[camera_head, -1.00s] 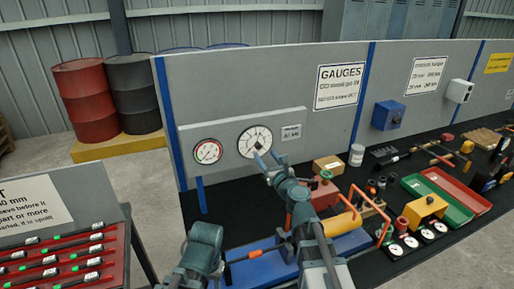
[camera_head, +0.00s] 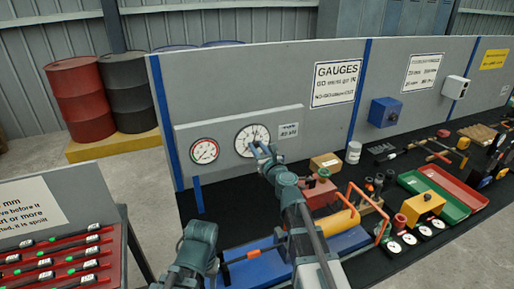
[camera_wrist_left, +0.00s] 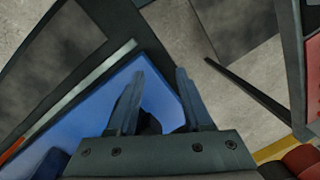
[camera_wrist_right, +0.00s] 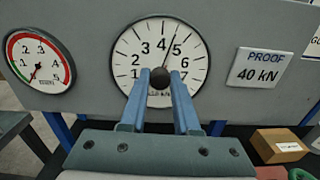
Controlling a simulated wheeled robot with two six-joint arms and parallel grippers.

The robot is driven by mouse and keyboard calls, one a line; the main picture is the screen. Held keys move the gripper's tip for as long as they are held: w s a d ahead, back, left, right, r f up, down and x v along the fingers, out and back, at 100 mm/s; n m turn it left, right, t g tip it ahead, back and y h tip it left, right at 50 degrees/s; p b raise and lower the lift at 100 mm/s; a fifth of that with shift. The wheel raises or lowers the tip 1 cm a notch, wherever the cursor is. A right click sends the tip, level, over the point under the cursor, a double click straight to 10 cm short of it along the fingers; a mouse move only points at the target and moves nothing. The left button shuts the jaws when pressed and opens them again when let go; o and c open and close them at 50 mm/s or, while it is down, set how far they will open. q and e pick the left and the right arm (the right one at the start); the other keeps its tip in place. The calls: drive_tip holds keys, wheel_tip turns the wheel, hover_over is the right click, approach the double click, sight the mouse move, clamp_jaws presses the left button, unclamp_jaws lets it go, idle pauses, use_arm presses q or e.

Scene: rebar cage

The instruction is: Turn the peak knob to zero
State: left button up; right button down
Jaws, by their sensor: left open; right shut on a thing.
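The large white dial (camera_wrist_right: 134,52) with numbers up to 7 is on the grey gauge panel; it also shows in the head view (camera_head: 244,136). A dark round knob (camera_wrist_right: 160,76) sits at its centre. My right gripper (camera_wrist_right: 160,80) is shut on this knob, one blue finger on each side; in the head view my right gripper (camera_head: 262,150) reaches the dial. One dark thin needle points up between 4 and 5. The fingers cover the lower dial. My left gripper (camera_wrist_left: 158,75) is open and empty, pointing down above the blue base and floor.
A smaller gauge (camera_head: 204,151) with a red and green rim is left of the dial. A PROOF 40 kN plate (camera_wrist_right: 259,68) is on the right. A cardboard box (camera_head: 326,163) and a red block stand on the black bench below. A tool rack (camera_head: 60,260) is at the lower left.

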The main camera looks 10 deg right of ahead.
drive_tip(key=shift+n, duration=0.3)
drive_tip(key=n, duration=0.3)
drive_tip(key=shift+n, duration=0.4)
drive_tip(key=n, duration=0.4)
drive_tip(key=shift+n, duration=0.3)
drive_tip(key=n, duration=0.8)
drive_tip(key=shift+f, duration=0.1)
drive_tip(key=n, duration=0.6)
drive_tip(key=shift+a, duration=0.1)
drive_tip(key=n, duration=0.7)
drive_tip(key=shift+s, duration=0.1)
drive_tip(key=shift+n, duration=0.3)
